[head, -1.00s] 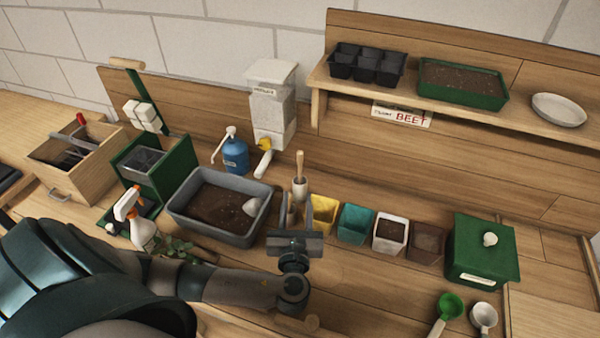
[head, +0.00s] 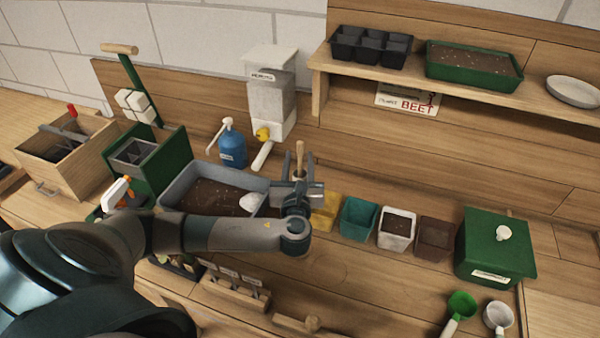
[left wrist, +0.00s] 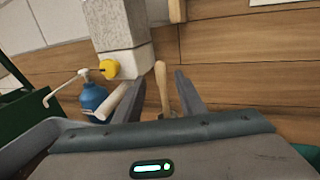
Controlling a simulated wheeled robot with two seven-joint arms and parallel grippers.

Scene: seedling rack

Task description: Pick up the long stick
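An upright wooden stick (head: 300,155) stands behind the grey soil tub's right end, its lower part hidden by my left gripper. My left gripper (head: 296,172) is at the stick, with its fingers apart and one on either side of it in the head view. In the left wrist view the stick (left wrist: 162,88) rises just left of a dark finger. I cannot tell whether either finger touches it. My right gripper is not in view.
The grey soil tub (head: 172,190) is left of the gripper. A white dispenser (head: 270,100) and blue pump bottle (head: 232,150) stand behind. Yellow (head: 325,215), teal (head: 357,218), white (head: 397,228) and brown pots stand to the right, then a green box (head: 490,250).

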